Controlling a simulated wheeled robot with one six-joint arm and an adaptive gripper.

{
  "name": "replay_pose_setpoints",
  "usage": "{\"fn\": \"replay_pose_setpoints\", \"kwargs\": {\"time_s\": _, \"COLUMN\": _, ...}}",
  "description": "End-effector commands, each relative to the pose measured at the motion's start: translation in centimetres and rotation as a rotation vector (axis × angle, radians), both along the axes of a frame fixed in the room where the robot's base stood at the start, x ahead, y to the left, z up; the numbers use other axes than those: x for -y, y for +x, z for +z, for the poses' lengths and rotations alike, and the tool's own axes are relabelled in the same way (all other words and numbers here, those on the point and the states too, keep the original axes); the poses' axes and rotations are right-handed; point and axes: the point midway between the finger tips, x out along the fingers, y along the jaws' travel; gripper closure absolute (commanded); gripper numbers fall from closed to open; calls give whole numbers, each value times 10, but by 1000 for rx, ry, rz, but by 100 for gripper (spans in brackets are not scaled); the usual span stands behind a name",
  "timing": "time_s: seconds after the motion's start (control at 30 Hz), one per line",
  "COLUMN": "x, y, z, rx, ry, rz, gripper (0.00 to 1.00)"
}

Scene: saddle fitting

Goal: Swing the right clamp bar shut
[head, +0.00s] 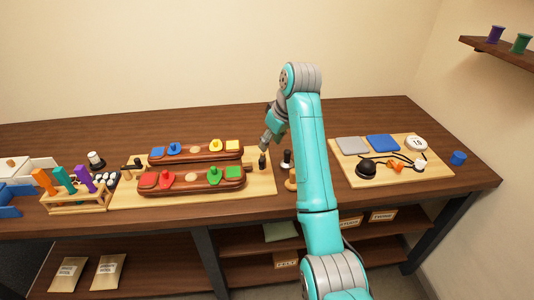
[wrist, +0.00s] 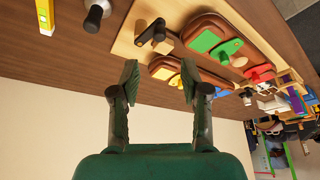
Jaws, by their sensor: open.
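The right clamp bar (wrist: 151,32) is a short black bar beside wooden pegs at the end of a light wooden board (wrist: 123,44). In the head view the black clamp part (head: 262,162) stands at the board's right end, just below my gripper (head: 268,141). Two long wooden blocks, front (head: 207,184) and rear (head: 187,157), lie on the board with coloured pieces on them. In the wrist view my gripper (wrist: 158,82) is open and empty, fingers wide apart, with the bar beyond the fingertips. A similar left clamp (head: 133,168) is at the board's other end.
A black-and-white knobbed thing (head: 287,158) stands close to the right of the board. Farther right is a tray (head: 435,170) with pads, a dial and cords. A tool rack (head: 75,200) stands at left. The table's back strip is clear.

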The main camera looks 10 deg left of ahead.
Motion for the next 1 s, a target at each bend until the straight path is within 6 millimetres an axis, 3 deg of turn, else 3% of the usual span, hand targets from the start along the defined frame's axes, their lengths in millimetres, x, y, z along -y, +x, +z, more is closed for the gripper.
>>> {"fn": "replay_pose_setpoints", "kwargs": {"time_s": 0.17, "x": -5, "y": 3, "z": -13, "rx": -5, "ry": -3, "rz": 3, "gripper": 54}}
{"fn": "replay_pose_setpoints", "kwargs": {"time_s": 0.6, "x": -26, "y": 20, "z": -80, "rx": -4, "ry": -2, "rz": 2, "gripper": 54}}
{"fn": "replay_pose_setpoints", "kwargs": {"time_s": 1.0, "x": -32, "y": 26, "z": -98, "rx": -1, "ry": 0, "rz": 1, "gripper": 54}}
